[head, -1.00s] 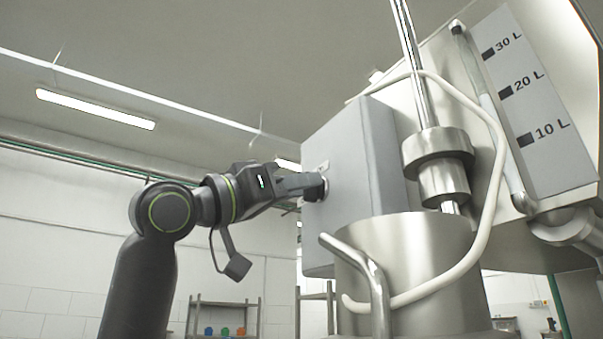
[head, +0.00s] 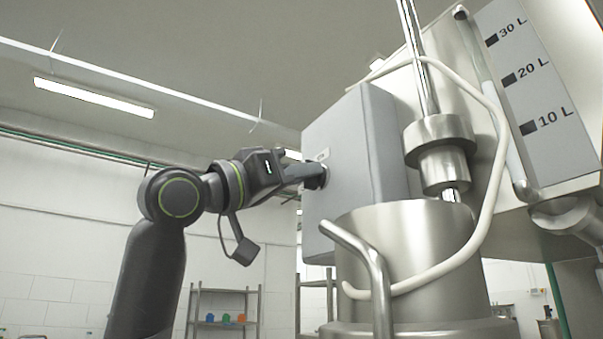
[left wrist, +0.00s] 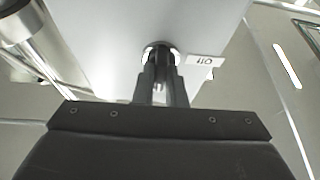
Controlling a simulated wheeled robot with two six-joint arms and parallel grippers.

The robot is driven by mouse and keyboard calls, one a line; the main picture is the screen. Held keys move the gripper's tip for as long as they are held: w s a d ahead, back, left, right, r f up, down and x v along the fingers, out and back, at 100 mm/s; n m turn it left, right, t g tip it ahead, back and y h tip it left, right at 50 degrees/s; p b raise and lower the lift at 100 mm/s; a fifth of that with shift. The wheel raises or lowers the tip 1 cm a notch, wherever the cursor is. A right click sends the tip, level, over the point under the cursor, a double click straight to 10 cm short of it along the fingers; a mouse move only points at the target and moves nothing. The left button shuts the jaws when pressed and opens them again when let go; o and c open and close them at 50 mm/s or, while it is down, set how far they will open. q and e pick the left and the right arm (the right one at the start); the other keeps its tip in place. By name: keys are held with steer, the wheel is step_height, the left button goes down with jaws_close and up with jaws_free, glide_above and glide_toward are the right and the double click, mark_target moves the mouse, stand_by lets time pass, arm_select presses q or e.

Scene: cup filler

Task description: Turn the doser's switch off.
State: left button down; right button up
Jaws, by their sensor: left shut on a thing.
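The doser's grey control box (head: 345,175) stands in the middle of the head view. Its round dark switch (head: 322,176) sits on the box's left face. My left gripper (head: 312,175) is shut on the switch. In the left wrist view the fingers (left wrist: 163,80) close around the dark switch knob (left wrist: 162,54), in front of its pale ring. A small white label (left wrist: 205,61) with I/O marks is beside it. The fingers hide part of the knob, so its exact setting is hard to tell. My right gripper is not in view.
A steel cylinder (head: 410,250) with a bent pipe handle (head: 365,260) stands right of the box. A white hose (head: 490,190) loops around it. A hopper with a litre scale (head: 530,90) is at the upper right. A shelf (head: 222,318) stands far behind.

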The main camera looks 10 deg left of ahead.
arm_select(q)
steer(key=shift+n, duration=0.3)
steer(key=shift+d+n+y+b, duration=0.1)
steer(key=shift+n+y+b, duration=1.1)
steer(key=shift+n, duration=2.4)
steer(key=shift+a+n+y+b, duration=0.1)
steer(key=shift+n+y+b, duration=0.6)
steer(key=shift+n+y, duration=2)
steer(key=shift+d+n+y+b, duration=0.1)
steer(key=shift+n+y+b, duration=0.65)
steer(key=shift+n, duration=3.75)
steer(key=shift+h, duration=0.25)
steer(key=c, duration=1.5)
jaws_free()
steer(key=shift+s, duration=0.1)
